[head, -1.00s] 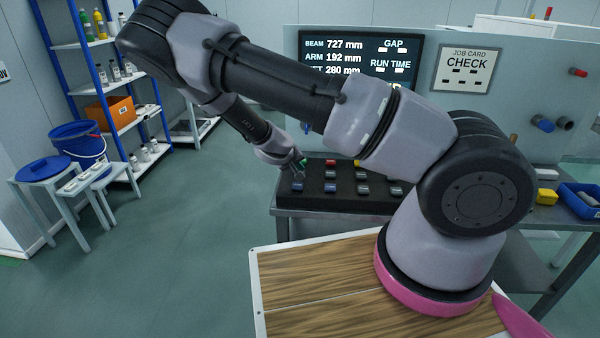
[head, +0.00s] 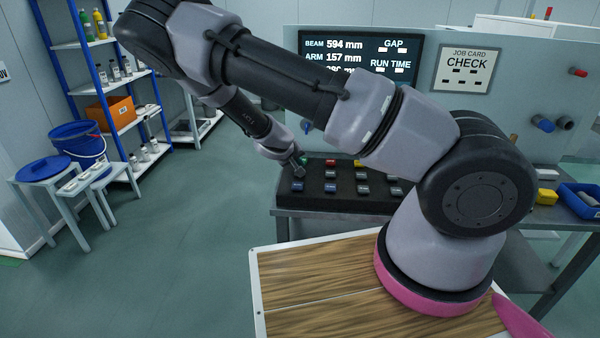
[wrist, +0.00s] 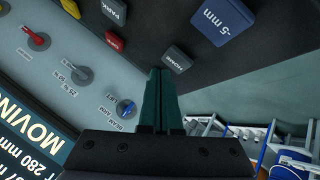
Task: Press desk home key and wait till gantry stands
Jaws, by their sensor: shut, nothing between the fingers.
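The key desk (head: 345,203) is a dark sloped panel with rows of coloured and grey keys. The grey HOME key (wrist: 177,58) lies just past my fingertips in the wrist view, beside the blue -5 mm key (wrist: 222,20). My gripper (wrist: 160,72) is shut and empty, its tips close to HOME; I cannot tell whether they touch it. In the head view my gripper (head: 301,168) is over the desk's left end. The display (head: 345,58) reads BEAM 594 mm and ARM 157 mm; its lower line is partly hidden by my arm. In the wrist view the display (wrist: 35,150) shows MOVING.
A red key (wrist: 115,40) and a blue selector knob (wrist: 125,108) marked BEAM, ARM, LIFT are near my fingers. A job card (head: 466,69) reading CHECK hangs on the panel. A blue bin (head: 580,200) stands at right.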

